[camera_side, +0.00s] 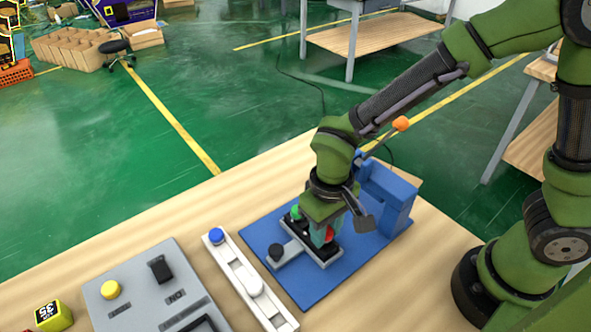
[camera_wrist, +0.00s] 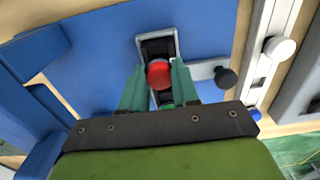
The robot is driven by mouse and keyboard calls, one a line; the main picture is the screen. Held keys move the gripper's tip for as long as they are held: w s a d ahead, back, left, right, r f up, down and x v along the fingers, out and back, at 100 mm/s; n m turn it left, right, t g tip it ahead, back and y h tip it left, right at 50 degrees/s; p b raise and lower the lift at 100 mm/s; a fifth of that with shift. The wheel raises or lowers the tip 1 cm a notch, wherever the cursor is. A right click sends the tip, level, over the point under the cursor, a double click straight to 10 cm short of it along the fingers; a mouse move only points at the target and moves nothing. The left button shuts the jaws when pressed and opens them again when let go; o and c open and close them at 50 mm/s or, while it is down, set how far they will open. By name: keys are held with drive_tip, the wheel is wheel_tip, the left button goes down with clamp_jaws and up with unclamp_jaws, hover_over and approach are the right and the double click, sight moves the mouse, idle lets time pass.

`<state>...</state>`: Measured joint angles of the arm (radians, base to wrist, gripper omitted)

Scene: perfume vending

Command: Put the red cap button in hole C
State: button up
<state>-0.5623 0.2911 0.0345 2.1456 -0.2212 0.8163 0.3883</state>
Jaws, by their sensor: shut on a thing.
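My gripper (camera_side: 318,237) points down over the grey fixture on the blue base plate. It is shut on the red cap button (camera_wrist: 159,74), which sits between the two teal fingertips in the wrist view. Part of the red cap also shows beside the fingers in the side view (camera_side: 330,235). The grey fixture (camera_side: 324,262) has dark recesses, and the cap is over or in this fixture; I cannot tell how deep it sits. No hole letters are legible, so I cannot tell which is hole C. A green button (camera_side: 296,212) is at the fixture's far end.
A black knob (camera_side: 277,252) stands on the fixture's side arm. A white rail (camera_side: 231,262) with a blue button (camera_side: 216,236) and a white knob (camera_side: 254,286) lies to the left. A grey panel (camera_side: 135,290) is further left. A blue bracket (camera_side: 385,195) rises behind my gripper.

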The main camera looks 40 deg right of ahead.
drive_tip(key=shift+f, duration=0.6)
idle(0.3)
drive_tip(key=o, duration=1.5)
drive_tip(key=shift+r, duration=3.5)
